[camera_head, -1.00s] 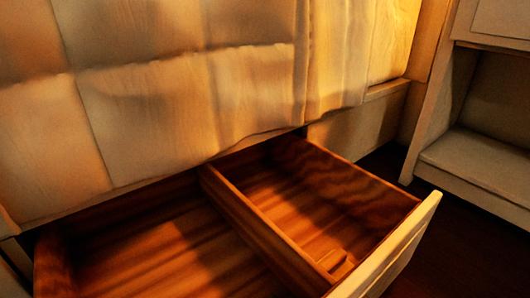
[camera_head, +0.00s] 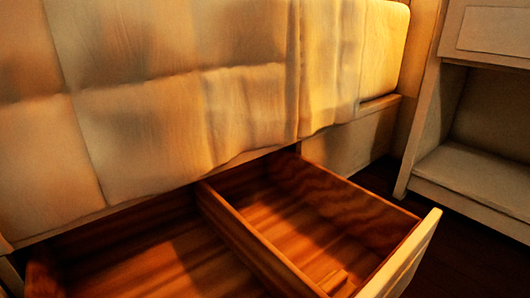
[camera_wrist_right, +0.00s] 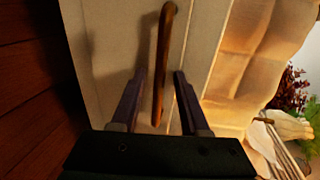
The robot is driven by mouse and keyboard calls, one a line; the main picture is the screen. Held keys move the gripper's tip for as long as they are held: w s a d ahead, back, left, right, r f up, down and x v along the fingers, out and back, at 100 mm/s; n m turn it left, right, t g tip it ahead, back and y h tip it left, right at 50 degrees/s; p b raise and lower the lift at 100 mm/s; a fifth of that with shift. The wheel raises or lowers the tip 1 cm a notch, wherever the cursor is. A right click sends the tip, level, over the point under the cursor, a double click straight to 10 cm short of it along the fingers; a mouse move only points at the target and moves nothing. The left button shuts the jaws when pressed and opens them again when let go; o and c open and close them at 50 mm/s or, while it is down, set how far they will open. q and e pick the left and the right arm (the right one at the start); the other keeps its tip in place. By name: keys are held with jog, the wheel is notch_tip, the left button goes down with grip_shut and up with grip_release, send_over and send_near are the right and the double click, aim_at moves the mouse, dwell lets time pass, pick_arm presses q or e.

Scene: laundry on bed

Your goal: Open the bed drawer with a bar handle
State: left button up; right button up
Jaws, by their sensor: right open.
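The bed drawer (camera_head: 330,207) is pulled out from under the bed in the head view. Its wooden inside shows a divider and two empty-looking compartments. The edge of its pale front panel (camera_head: 408,258) is at the lower right, and the panel's outer face is hidden there. In the right wrist view, a brown bar handle (camera_wrist_right: 163,65) stands out against a pale panel. My right gripper (camera_wrist_right: 157,78) is open, with one finger on each side of the bar's near end. I cannot tell whether a finger touches it. My left gripper is not in view.
The bed's draped quilt (camera_head: 160,120) hangs above the drawer. A pale nightstand (camera_head: 485,150) with an open shelf stands to the right. Dark floor lies between it and the drawer. A plant (camera_wrist_right: 291,88) shows at the right of the wrist view.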

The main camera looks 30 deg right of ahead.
jog(key=a+p+v, duration=0.1)
jog(key=v, duration=0.9)
jog(key=shift+d+p, duration=0.35)
jog(key=shift+d, duration=0.1)
jog(key=w+a+r+n+g+y+p, duration=0.1)
jog(key=w+a+r+n+g+p, duration=0.2)
jog(key=r+p, duration=1)
jog(key=w+a+r+n+g+p, duration=0.15)
jog(key=w+r+n+p, duration=0.3)
jog(key=r+p, duration=0.9)
jog(key=w+a+r+n+g+y+p, duration=0.1)
jog(key=w+a+r+n+g+p, duration=0.25)
jog(key=r+p, duration=1)
jog(key=s+d+r+n+g+h+p, duration=0.1)
jog(key=r+n+p, duration=0.3)
jog(key=r+p, duration=3.1)
jog(key=s+d+r+n+g+h+p, duration=0.1)
jog(key=d+r+n+g+h+p, duration=0.1)
jog(key=r+p, duration=3.3)
notch_tip(320, 180, up, 9)
jog(key=shift+s+d+r+n+g, duration=0.25)
jog(key=shift+d+n+g, duration=0.25)
jog(key=shift+d+n, duration=0.5)
